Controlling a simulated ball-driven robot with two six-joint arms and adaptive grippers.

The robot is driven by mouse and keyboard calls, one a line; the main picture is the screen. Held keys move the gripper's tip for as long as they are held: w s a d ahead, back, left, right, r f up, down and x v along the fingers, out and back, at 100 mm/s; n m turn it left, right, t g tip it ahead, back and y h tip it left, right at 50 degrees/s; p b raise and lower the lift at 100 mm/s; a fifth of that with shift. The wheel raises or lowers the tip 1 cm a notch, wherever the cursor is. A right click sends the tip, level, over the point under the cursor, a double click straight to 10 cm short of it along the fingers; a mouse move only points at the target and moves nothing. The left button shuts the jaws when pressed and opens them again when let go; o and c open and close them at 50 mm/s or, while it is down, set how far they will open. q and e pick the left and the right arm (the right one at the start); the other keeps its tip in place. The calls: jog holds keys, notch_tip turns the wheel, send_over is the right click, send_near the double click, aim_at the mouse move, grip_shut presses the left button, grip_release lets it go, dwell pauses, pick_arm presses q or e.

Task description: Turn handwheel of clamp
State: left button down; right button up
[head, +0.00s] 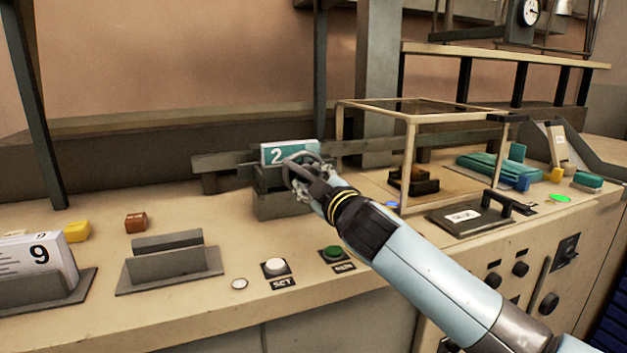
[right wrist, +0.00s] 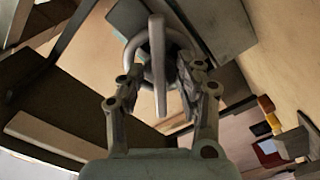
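The clamp (head: 283,206) is a dark grey block on the bench, with a teal and white card marked 2 (head: 290,151) standing in its top. Its handwheel (head: 299,156) is a grey ring on the near side, partly hidden by my right gripper (head: 306,178). In the right wrist view the handwheel (right wrist: 157,62) lies between the fingers of my right gripper (right wrist: 160,85). My left gripper is not in view.
A white button (head: 275,266) and a green button (head: 333,252) sit in front of the clamp. A card holder (head: 170,262) and a card marked 9 (head: 40,262) stand at left. A glass case frame (head: 411,160) and a handled plate (head: 462,217) are to the right.

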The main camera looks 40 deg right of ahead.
grip_shut()
jog(key=shift+n, duration=0.3)
jog(key=n+p, duration=0.2)
jog(key=n, duration=0.1)
jog(key=shift+r, duration=0.15)
jog(key=n+p, duration=0.2)
jog(key=n, duration=0.2)
jog(key=shift+r+n, duration=0.1)
jog(key=shift+n, duration=0.2)
jog(key=n+p, duration=0.1)
jog(key=n, duration=0.2)
jog(key=shift+n+p, duration=0.75)
jog(key=shift+n, duration=1.65)
jog(key=shift+o, duration=0.6)
grip_release()
